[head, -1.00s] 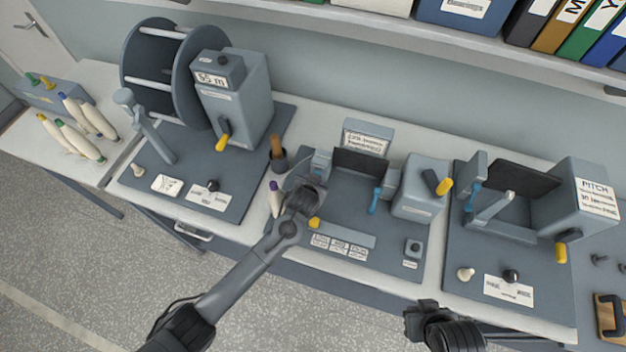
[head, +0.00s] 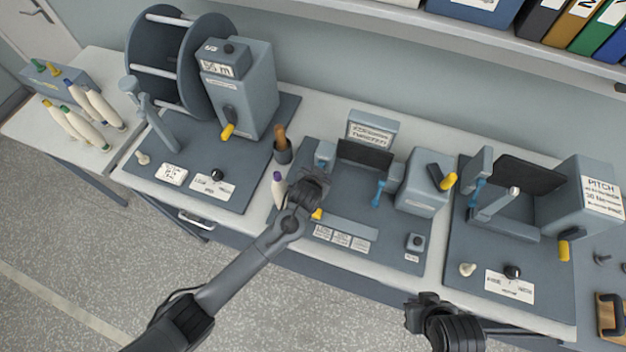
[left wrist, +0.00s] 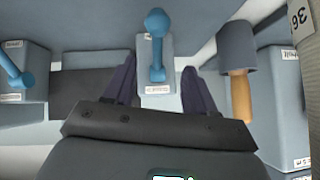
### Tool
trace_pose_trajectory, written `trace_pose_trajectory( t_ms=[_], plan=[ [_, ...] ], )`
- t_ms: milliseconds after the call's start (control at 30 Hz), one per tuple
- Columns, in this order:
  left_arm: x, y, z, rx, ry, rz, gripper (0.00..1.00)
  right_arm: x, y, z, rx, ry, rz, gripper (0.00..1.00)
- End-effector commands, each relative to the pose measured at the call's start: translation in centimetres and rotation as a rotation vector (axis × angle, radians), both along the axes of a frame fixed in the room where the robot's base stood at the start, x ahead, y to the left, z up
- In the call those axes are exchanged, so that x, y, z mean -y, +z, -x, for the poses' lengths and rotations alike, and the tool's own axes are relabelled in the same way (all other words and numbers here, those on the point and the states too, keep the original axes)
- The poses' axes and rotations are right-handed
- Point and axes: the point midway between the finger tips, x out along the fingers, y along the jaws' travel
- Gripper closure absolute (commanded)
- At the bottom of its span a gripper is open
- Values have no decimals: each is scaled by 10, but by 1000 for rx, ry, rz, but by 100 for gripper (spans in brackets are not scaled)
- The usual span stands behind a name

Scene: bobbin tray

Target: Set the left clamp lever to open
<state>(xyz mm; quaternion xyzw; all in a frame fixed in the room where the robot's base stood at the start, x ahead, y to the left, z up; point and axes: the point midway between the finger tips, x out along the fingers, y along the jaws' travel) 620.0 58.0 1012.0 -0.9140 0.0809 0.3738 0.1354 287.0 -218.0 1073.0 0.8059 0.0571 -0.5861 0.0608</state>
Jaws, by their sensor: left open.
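The left clamp lever (left wrist: 156,45) is blue with a round knob, on a small grey block with a white label too small to read. In the head view the lever (head: 321,163) is partly hidden by my left gripper. My left gripper (head: 318,172) is just in front of it; in the left wrist view its two dark fingers (left wrist: 158,90) are apart, one on each side of the lever, with gaps visible. The right clamp lever (head: 380,190) is also blue and shows at the left of the wrist view (left wrist: 14,68). My right gripper (head: 422,310) is near the bench's front edge.
A cup with a wooden handle (head: 282,155) and a purple-tipped bobbin (head: 278,190) stand close left of my left gripper. A grey box with a yellow-handled crank (head: 425,185) is right of the clamps. A dark block (head: 365,155) lies between the clamps.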

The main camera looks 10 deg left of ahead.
Motion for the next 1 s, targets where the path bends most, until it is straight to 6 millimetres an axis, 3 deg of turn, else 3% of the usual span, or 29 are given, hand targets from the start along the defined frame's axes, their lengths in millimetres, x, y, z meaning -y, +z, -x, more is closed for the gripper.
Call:
trace_pose_trajectory(
  t_ms=[600,1000],
  plan=[
    [-4,62,63,0,-1,-1,44,1,4,0,-1,1,3,100],
    [-5,68,70,-2,0,0,44,2,4,0,-1,5,8,100]
  ],
)
